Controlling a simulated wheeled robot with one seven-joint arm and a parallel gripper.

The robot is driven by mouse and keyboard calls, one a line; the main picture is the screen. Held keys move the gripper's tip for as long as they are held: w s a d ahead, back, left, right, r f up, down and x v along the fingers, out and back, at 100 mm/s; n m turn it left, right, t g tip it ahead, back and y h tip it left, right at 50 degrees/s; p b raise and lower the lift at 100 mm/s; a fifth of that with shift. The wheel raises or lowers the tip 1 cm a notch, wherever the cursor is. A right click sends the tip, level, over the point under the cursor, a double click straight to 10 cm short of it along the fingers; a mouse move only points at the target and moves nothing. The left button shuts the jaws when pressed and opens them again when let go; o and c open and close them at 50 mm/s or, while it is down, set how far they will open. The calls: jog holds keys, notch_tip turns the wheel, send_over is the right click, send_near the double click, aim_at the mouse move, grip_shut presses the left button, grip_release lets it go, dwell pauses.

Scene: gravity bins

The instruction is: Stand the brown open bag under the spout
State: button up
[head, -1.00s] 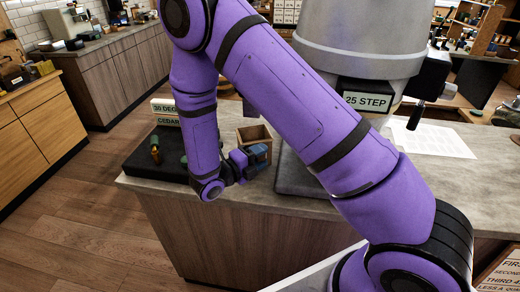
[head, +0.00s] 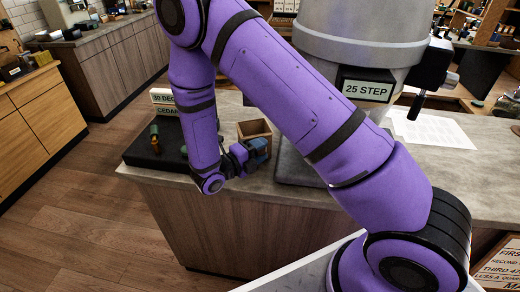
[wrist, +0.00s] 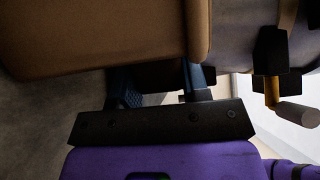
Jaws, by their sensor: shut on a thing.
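The brown open bag (head: 254,130) is upright at the counter, its open top facing up. My gripper (head: 252,152) is shut on its near side; blue fingers show there. In the wrist view the bag (wrist: 110,35) fills the upper left, close to the fingers of my gripper (wrist: 160,85). Whether the bag's base touches the counter is hidden. The large grey bin (head: 365,40) labelled "25 STEP" stands to the right of the bag. The spout's opening is hidden behind my arm.
A black tray (head: 140,152) with small items and label signs (head: 163,103) lies left of the bag. A grey base (head: 292,168) stands to its right. A white sheet (head: 435,135) lies on the counter (head: 480,185) farther right. A dark lever (head: 432,75) sticks out beside the bin.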

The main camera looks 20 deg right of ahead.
jog(key=shift+f, duration=0.35)
jog(key=o, duration=1.3)
jog(key=v, duration=1)
jog(key=shift+a, duration=0.4)
